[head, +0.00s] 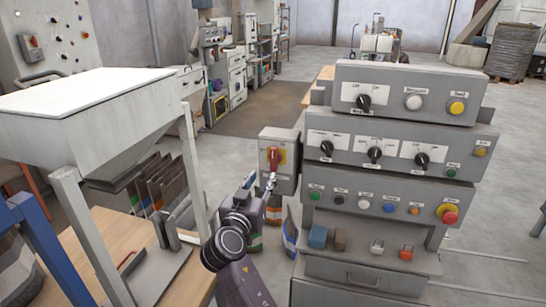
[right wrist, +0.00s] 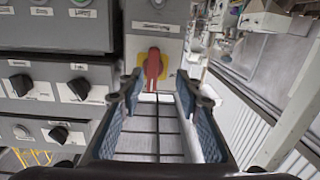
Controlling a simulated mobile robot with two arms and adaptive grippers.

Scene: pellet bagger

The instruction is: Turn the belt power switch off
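The switch with a red handle on a yellow plate (head: 276,157) is on the front of a grey box (head: 279,137), left of the main control panel. Its handle appears to point roughly downward in the head view. In the right wrist view the red handle (right wrist: 153,66) stands upright in the picture, just beyond the fingertips. My right gripper (head: 268,188) is in front of and just below the switch. In the wrist view its fingers (right wrist: 161,88) are apart, with nothing between them; contact with the handle cannot be told. My left gripper is not in view.
The control panel (head: 402,119) with black knobs and coloured buttons stands close on the right. A red emergency button (head: 449,216) is at its lower right. A white-topped hopper (head: 85,92) on a metal frame stands left. Bags stand below the switch box.

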